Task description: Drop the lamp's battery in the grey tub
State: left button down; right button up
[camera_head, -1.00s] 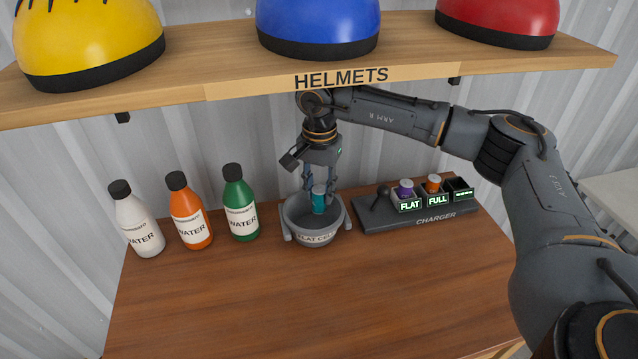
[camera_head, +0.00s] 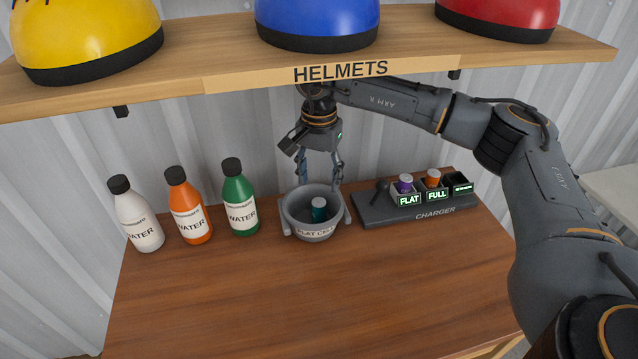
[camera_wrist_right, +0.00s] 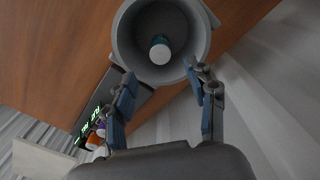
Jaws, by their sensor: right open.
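The grey tub (camera_head: 313,234), labelled "FLAT CELL", stands on the wooden bench. The teal battery (camera_head: 319,210) with a pale top stands inside it, roughly upright. My right gripper (camera_head: 320,183) is open and empty, its fingertips just above the tub's back rim. In the right wrist view the tub (camera_wrist_right: 123,40) lies beyond the open fingers of my right gripper (camera_wrist_right: 160,85), and the battery (camera_wrist_right: 160,50) is in it, apart from the fingers. The lamp is not seen. My left gripper is not in view.
A charger (camera_head: 420,213) to the right holds a purple cell (camera_head: 404,184) marked FLAT and an orange cell (camera_head: 433,178) marked FULL. White (camera_head: 137,218), orange (camera_head: 188,208) and green (camera_head: 240,199) bottles stand left. A helmet shelf (camera_head: 230,84) hangs above. The bench's front (camera_head: 310,300) is clear.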

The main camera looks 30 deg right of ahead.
notch_tip(320, 180, up, 6)
jog(key=shift+d, duration=0.25)
jog(key=shift+s, duration=0.1)
send_over(320, 200)
jog(key=f, duration=0.8)
jog(key=shift+a+f, duration=0.15)
jog(key=shift+a, duration=0.05)
notch_tip(320, 200, up, 4)
jog(key=p, duration=0.2)
jog(key=shift+p, duration=0.35)
jog(key=shift+r, duration=0.45)
